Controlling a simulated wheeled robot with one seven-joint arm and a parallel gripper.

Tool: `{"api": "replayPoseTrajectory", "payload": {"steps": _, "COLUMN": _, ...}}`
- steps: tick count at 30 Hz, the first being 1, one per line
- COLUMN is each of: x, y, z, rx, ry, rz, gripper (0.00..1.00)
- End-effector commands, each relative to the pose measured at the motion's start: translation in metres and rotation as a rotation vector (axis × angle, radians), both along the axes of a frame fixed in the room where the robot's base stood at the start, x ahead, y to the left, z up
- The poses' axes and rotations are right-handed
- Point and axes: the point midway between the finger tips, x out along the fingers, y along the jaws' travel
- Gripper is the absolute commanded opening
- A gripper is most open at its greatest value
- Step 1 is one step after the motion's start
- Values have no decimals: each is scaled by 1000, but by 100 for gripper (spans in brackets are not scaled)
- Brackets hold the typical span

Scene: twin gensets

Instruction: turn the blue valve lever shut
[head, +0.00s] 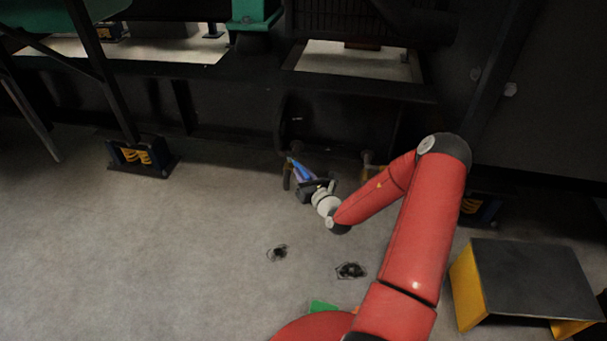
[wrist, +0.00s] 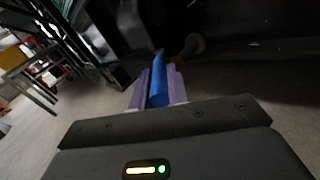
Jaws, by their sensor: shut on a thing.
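The blue valve lever (head: 300,169) shows small in the head view, low at the front of the dark machine frame. In the wrist view the blue lever (wrist: 158,84) runs away from me between the two pale purple fingers. My gripper (head: 296,168) reaches it from the lower right at the end of my red arm. In the wrist view my gripper (wrist: 157,88) is shut on the lever, with a finger on each side. A brownish round pipe part (wrist: 190,46) shows just beyond the lever's far end. The valve body is mostly dark and hard to make out.
A brass-coloured fitting (head: 370,165) stands right of the lever. The black machine frame (head: 230,145) runs behind, with a yellow spring mount (head: 138,157) at left. A black-topped yellow step (head: 530,280) stands at lower right. Dark stains mark the floor, which is clear at left.

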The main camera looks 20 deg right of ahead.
Motion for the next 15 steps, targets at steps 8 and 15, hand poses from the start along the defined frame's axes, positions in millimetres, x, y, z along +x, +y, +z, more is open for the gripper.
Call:
{"api": "replayPoseTrajectory", "payload": {"steps": 8, "x": 1, "y": -5, "z": 1, "rx": -4, "ry": -1, "rz": 41, "gripper": 0}}
{"api": "replayPoseTrajectory", "payload": {"steps": 15, "x": 4, "y": -20, "z": 0, "rx": -5, "ry": -1, "rz": 176, "gripper": 0}}
